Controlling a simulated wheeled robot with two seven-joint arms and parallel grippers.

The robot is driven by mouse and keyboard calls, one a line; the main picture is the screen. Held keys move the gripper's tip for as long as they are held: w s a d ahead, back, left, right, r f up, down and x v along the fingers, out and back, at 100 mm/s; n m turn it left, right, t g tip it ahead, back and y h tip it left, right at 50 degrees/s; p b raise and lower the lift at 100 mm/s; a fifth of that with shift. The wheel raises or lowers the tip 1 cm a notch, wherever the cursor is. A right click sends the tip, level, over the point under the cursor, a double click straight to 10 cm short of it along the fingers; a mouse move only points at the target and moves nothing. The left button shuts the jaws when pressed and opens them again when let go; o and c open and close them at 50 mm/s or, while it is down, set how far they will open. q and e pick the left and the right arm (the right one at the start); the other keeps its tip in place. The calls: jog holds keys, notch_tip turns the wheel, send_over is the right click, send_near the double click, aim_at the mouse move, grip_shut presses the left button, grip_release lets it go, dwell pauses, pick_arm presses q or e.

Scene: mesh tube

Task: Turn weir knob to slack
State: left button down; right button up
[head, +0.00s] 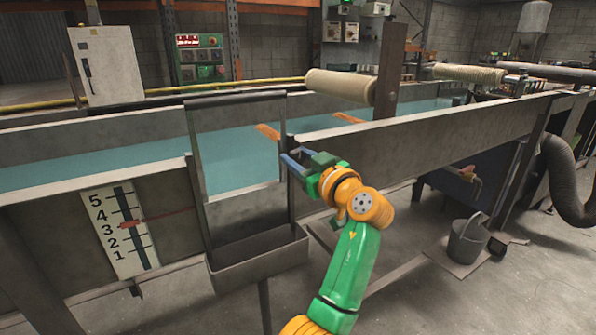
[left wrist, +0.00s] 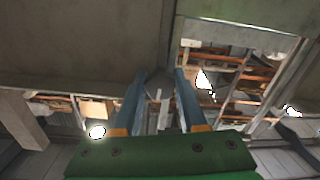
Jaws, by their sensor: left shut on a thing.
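My left gripper (head: 290,158) reaches the right-hand edge of the weir box (head: 257,266) on the side of the water trough. Its blue fingers are shut on a small dark grey piece, which I take to be the weir knob; the gripper mostly hides it in the head view. In the left wrist view the knob (left wrist: 157,84) shows as a grey shape between the fingertips (left wrist: 158,78). Its turn angle and any marking cannot be read. A numbered gauge board (head: 119,230) is left of the weir, with a red pointer near 3. My right gripper is not in view.
The trough wall (head: 430,127) runs back to the right. A pale roller (head: 340,86) lies above the trough. A bucket (head: 467,240) stands on the floor at right.

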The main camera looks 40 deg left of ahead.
pick_arm(q)
jog(key=shift+n+b, duration=0.3)
jog(key=shift+n, duration=0.1)
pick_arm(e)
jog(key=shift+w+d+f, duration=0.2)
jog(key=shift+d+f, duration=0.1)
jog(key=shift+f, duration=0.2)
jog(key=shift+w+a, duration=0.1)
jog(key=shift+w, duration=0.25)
pick_arm(q)
jog(key=shift+c, duration=2.3)
grip_release()
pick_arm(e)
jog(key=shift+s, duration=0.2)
pick_arm(q)
jog(key=shift+d, duration=0.1)
jog(key=v, duration=0.7)
jog(key=shift+b, duration=0.35)
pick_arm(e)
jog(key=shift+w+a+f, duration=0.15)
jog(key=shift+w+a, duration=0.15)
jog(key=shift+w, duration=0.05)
